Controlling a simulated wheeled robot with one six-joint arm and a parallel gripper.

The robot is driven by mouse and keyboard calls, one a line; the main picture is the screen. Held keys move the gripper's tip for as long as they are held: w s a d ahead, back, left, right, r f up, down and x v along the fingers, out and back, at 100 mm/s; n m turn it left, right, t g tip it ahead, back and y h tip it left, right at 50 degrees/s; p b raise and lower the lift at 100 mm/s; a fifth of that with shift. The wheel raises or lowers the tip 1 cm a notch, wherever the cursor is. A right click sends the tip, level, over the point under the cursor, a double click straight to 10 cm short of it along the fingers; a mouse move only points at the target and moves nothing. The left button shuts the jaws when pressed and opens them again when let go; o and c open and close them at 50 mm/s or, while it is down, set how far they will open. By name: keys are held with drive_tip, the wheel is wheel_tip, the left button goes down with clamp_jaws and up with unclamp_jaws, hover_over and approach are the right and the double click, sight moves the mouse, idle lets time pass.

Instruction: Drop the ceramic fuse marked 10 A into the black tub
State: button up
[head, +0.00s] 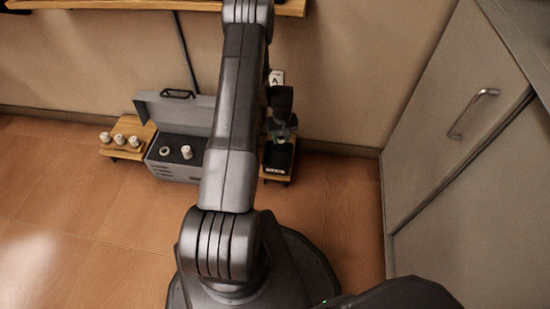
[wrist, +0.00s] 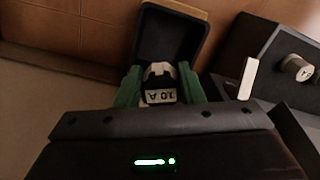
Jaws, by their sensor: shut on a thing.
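My gripper (wrist: 158,72) has green fingers and is shut on a white ceramic fuse (wrist: 159,69), whose label reads 10 A in the wrist view. The black tub (wrist: 170,35) is open and lies just beyond the fuse in that view; the fuse overlaps its near part. I cannot tell the height of the fuse over the tub. In the head view my gripper (head: 282,136) is above the black tub (head: 277,158) near the wall, and the fuse is too small to make out clearly.
A grey case (head: 172,172) with its lid raised stands left of my arm, with white fuses (head: 187,152) in it. A wooden stand (head: 126,151) at far left bears several white fuses. Grey cabinets (head: 440,120) stand right.

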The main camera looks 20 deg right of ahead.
drive_tip(key=shift+s+d+f, duration=0.1)
drive_tip(key=shift+d+f, duration=0.1)
drive_tip(key=shift+f, duration=0.4)
wheel_tip(320, 180, down, 5)
drive_tip(key=shift+f+b, duration=0.15)
drive_tip(key=shift+b, duration=1)
drive_tip(key=o, duration=1)
drive_tip(key=shift+o, duration=0.2)
wheel_tip(320, 180, up, 14)
drive_tip(key=p, duration=0.3)
drive_tip(key=shift+f+p, duration=0.1)
drive_tip(key=shift+p, duration=0.25)
